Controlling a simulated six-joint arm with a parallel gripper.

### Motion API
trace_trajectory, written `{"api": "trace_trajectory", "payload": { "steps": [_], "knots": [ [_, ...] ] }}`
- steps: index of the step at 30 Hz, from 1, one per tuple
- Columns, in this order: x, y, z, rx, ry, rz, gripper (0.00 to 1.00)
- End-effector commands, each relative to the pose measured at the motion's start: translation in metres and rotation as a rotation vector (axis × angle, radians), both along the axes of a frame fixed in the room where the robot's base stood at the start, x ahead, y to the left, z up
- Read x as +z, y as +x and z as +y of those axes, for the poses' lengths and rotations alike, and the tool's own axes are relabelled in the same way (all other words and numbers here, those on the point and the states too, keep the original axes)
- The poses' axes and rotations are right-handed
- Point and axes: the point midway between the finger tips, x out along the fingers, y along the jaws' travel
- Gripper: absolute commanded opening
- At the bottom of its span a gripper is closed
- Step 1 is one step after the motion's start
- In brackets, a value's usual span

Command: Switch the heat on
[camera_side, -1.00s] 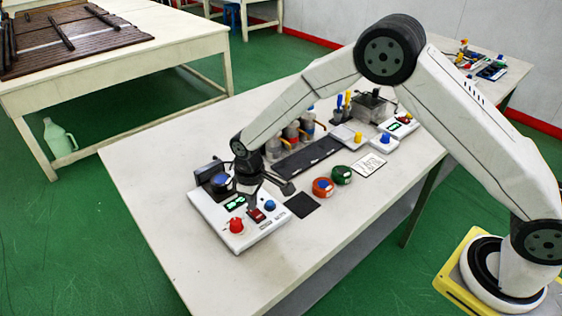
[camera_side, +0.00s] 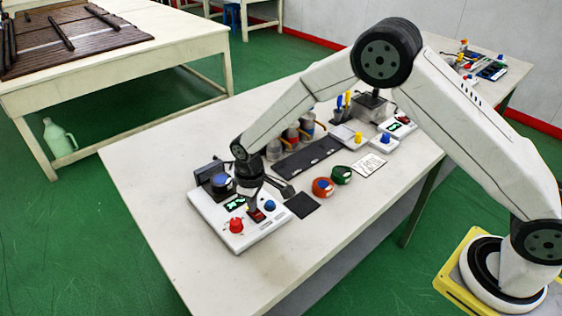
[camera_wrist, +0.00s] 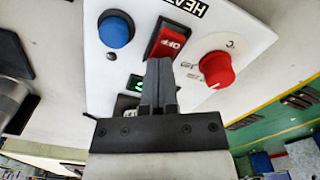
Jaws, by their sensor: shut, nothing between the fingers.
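The white heater panel (camera_side: 247,236) stands at the near left of the table and carries a red rocker switch (camera_side: 257,216). In the wrist view the rocker switch (camera_wrist: 163,48) shows the word OFF, beside a black HEAT label (camera_wrist: 188,5). A red knob (camera_wrist: 214,69) is to its right and a blue button (camera_wrist: 116,29) to its left. My gripper (camera_wrist: 159,62) is shut and empty, its fingertips at the near end of the switch. I cannot tell if they touch it. They partly hide a green display (camera_wrist: 135,84).
A black round part with a blue top (camera_side: 221,182) stands at the panel's back. A black square pad (camera_side: 302,205), red (camera_side: 323,187) and green (camera_side: 342,175) round items lie to the right. Bottles (camera_side: 291,134) stand farther back. The table's front left is clear.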

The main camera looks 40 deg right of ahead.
Motion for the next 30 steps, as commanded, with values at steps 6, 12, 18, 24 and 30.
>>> {"api": "trace_trajectory", "payload": {
  "steps": [6, 12, 18, 24, 30],
  "knots": [
    [0.008, -0.001, 0.000, 0.000, -0.001, 0.002, 0.00],
    [0.019, -0.001, 0.000, 0.000, -0.001, 0.002, 0.00],
    [0.031, 0.000, 0.000, 0.000, 0.000, 0.001, 0.00],
    [0.042, -0.001, 0.000, 0.000, -0.001, 0.002, 0.00],
    [0.053, -0.001, 0.000, 0.000, 0.000, 0.001, 0.00]
  ]
}}
